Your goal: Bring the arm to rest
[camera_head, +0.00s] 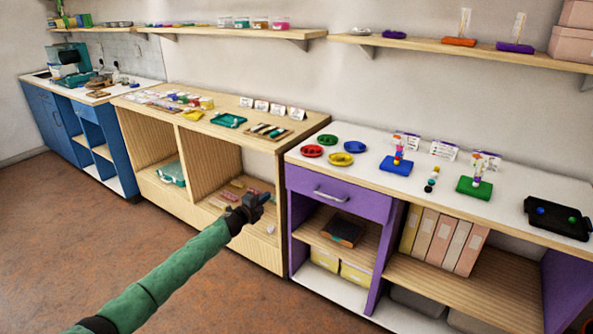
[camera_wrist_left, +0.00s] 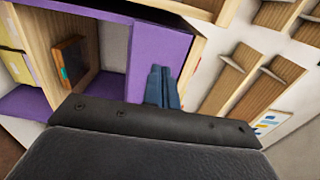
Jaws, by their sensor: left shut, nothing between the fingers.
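My left arm, in a green sleeve, comes in from the lower left of the head view. My left gripper (camera_head: 262,199) is shut and empty, in the air in front of the wooden cabinet (camera_head: 207,152) and left of the purple cabinet (camera_head: 298,222). In the left wrist view the two blue-grey fingers (camera_wrist_left: 162,88) are together with nothing between them. Behind them is the purple cabinet side (camera_wrist_left: 158,48). My right gripper is not in view.
The white top (camera_head: 383,176) carries coloured dishes, a blue board (camera_head: 396,166) and a green board (camera_head: 474,188) with stacked beads, and a black tray (camera_head: 558,219) at the right. Wall shelves run above. The brown floor (camera_head: 75,225) at the left is clear.

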